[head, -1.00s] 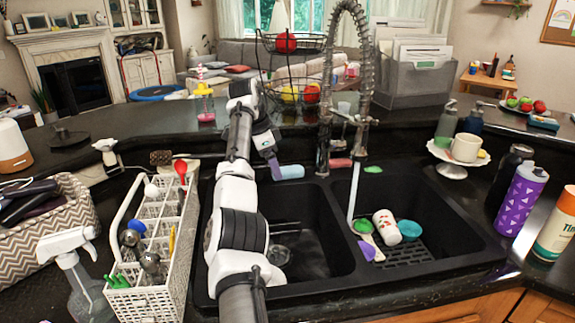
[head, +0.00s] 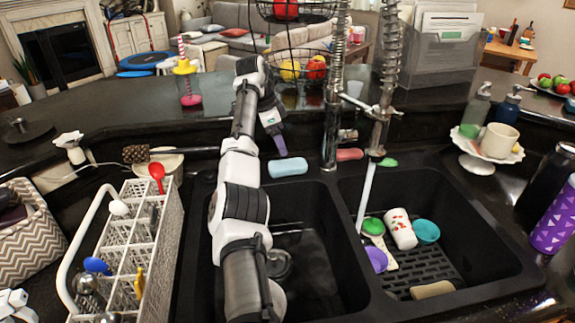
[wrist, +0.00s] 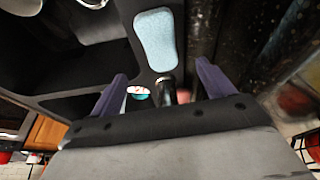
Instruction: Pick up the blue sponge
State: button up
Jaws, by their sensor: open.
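The blue sponge (head: 288,167) is a light blue, rounded block lying on the black sink's back rim, behind the left basin. In the wrist view the sponge (wrist: 157,38) lies beyond my fingertips, roughly in line with the gap between them. My gripper (head: 279,147) has purple fingers and is just behind and above the sponge in the head view. In the wrist view my gripper (wrist: 162,72) is open, with its fingers apart and nothing held between them.
A tall spring faucet (head: 385,95) stands right of the sponge, with a pink block (head: 350,154) and a green item near it. A white utensil rack (head: 130,240) is at left. Cups and bowls sit in the right basin (head: 480,262). A raised counter runs behind.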

aim_at(288, 164)
jog(key=x, duration=0.3)
jog(key=shift+f+p, duration=0.25)
jog(key=shift+p, duration=0.05)
jog(key=shift+p+x, duration=1.4)
jog(key=shift+x, duration=1.4)
jog(key=shift+c, duration=0.2)
jog(key=c, duration=1)
jog(key=shift+r, duration=0.15)
